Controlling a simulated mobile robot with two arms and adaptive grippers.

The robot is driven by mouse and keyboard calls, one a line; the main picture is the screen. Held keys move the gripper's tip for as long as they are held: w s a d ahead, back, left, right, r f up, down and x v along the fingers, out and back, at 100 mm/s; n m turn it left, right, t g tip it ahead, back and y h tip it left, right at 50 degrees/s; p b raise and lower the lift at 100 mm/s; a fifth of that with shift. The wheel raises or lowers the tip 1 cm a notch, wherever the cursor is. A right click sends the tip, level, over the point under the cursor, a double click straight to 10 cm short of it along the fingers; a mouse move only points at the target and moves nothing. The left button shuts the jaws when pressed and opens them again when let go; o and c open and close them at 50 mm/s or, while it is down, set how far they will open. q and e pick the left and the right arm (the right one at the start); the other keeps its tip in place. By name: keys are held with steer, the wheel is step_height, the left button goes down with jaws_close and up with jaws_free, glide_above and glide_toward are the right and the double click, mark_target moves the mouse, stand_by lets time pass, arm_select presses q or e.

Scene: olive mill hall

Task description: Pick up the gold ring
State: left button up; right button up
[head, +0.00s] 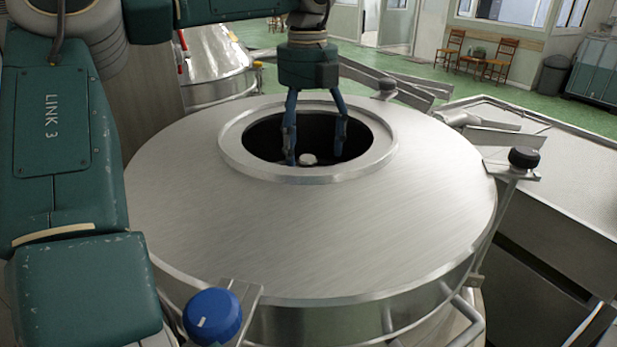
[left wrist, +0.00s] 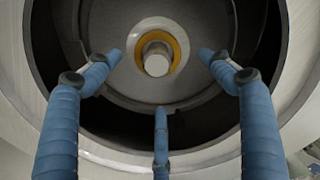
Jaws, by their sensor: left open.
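The gold ring (left wrist: 183,46) shows in the left wrist view as a flat band around a pale central post (left wrist: 156,62), down inside the round opening of a steel vat. In the head view the post's pale top (head: 308,159) shows within the opening, but I cannot make out the ring there. My left gripper (head: 315,148) points down with its blue fingers reaching into the opening. In the left wrist view its fingers (left wrist: 160,72) are spread, open and empty, around the post and apart from the ring. My right gripper is not in view.
The opening's raised metal rim (head: 240,160) surrounds the fingers closely. The broad vat lid (head: 330,235) is bare. A blue knob (head: 212,316) stands at the front edge and a black knob (head: 523,157) at the right. Metal troughs lie beyond on the right.

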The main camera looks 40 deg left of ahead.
mark_target(308, 159)
arm_select(q)
steer(key=shift+a+f, duration=0.1)
steer(key=shift+f, duration=0.4)
steer(key=shift+w+a+f, duration=0.1)
steer(key=shift+a+f, duration=0.05)
steer(key=shift+f, duration=0.45)
steer(key=f, duration=0.3)
steer(key=shift+w+d+f, duration=0.1)
steer(key=shift+d+f, duration=0.1)
steer(key=shift+f, duration=0.35)
steer(key=shift+w+a+f, duration=0.1)
steer(key=shift+a+f, duration=0.05)
steer(key=shift+a, duration=0.05)
steer(key=shift+d, duration=0.1)
steer(key=c, duration=1.1)
steer(key=shift+c, duration=1.2)
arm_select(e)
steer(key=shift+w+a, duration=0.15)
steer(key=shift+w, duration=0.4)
